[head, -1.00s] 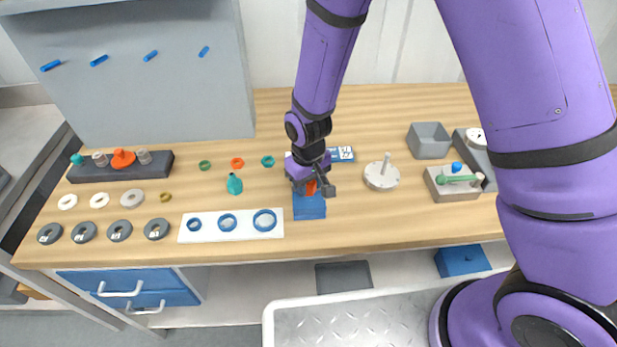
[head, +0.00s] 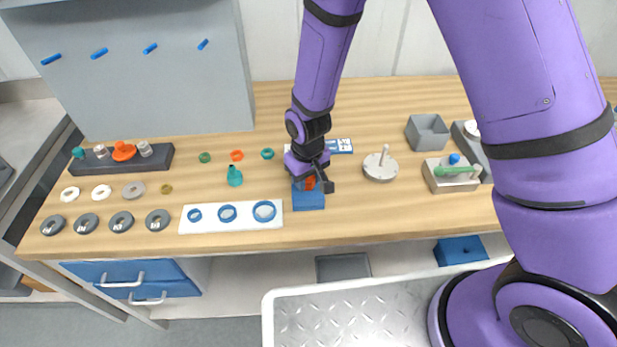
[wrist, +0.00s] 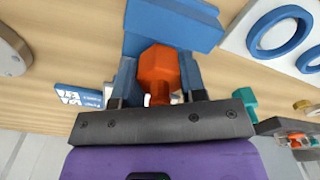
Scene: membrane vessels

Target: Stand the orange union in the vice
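A gap shows between stem and fingers. The gripper (head: 313,186) hides part of the vice in the head view. How deep the union sits is hidden.
A white board with blue rings (head: 232,222) lies left of the vice. A teal bottle-shaped part (head: 235,176) stands beyond it. A round grey base with a peg (head: 381,165) is to the right, then a grey open box (head: 427,134). Bench is clear in front of the peg base.

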